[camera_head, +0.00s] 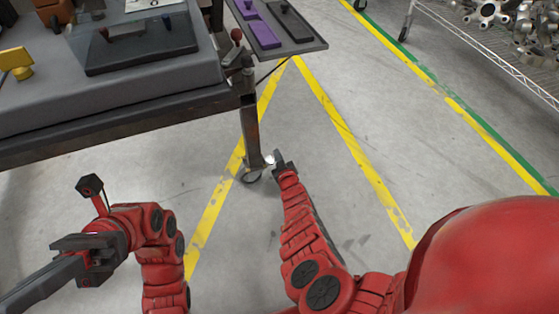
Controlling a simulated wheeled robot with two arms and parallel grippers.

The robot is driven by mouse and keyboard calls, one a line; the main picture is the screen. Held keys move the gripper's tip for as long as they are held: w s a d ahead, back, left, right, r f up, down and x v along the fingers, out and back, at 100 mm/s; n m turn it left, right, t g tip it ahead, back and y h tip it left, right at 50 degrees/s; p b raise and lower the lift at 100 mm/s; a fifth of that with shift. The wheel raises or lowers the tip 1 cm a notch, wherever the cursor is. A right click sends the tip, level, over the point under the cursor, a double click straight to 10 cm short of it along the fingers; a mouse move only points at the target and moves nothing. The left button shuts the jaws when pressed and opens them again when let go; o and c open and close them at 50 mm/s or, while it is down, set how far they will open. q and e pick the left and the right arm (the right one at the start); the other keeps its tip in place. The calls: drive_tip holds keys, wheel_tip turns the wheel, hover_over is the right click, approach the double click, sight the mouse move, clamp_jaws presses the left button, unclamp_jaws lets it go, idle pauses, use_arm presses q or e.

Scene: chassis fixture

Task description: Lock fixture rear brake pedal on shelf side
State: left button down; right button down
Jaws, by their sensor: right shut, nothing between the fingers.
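The chassis fixture is a grey cart (110,120) at the upper left. Its leg (250,125) on the shelf side ends in a caster (251,177) on the floor. A small pale part (270,159) by the caster may be its brake pedal; its position, up or down, cannot be told. My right gripper (279,157) is shut and empty, just right of the caster; whether it touches the pedal is unclear. My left gripper (45,283) is at the lower left, away from the caster, its fingers hard to read.
A side tray (308,46) with purple parts juts from the cart above the caster. A lever with a red knob (237,35) stands at the cart's corner. A wire shelf (480,45) with metal parts is at the upper right. Floor between the yellow lines is clear.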

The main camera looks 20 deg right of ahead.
use_arm(q)
drive_tip(key=s+a+f+m+t+y+b, duration=0.2)
drive_tip(key=s+a+m+t+y, duration=0.1)
drive_tip(key=s+a+t, duration=0.4)
drive_tip(key=shift+s+f+m+t, duration=0.25)
drive_tip(key=shift+f+m+t, duration=0.1)
drive_tip(key=shift+t, duration=0.85)
